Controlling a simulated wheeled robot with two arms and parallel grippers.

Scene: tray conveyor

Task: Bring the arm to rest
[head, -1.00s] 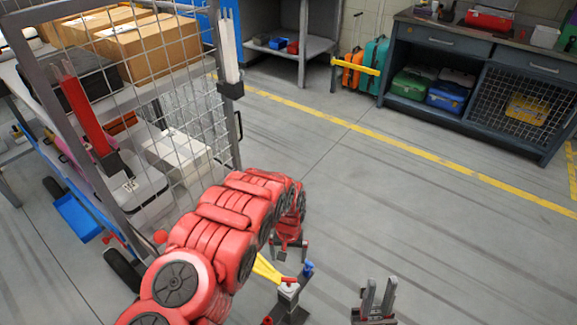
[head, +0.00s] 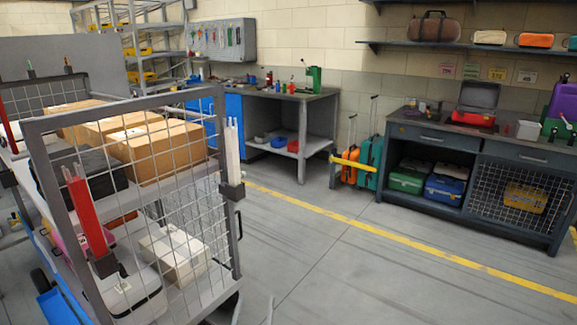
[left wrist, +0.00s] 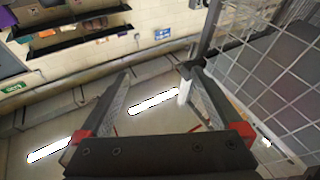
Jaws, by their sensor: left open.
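My left gripper (left wrist: 160,78) shows in the left wrist view with its two grey fingers spread apart. Nothing is held between them. In the head view only a thin grey tip, apparently of this gripper, shows at the bottom edge (head: 270,310). The rest of my left arm is out of the head view. My right gripper is in neither view.
A mesh-sided cart (head: 133,113) stands at the left with cardboard boxes (head: 165,150) and a white box (head: 175,255). A dark workbench (head: 470,150) stands at the right. A mesh panel (left wrist: 275,75) is right of my left gripper. The floor (head: 400,275) ahead is clear.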

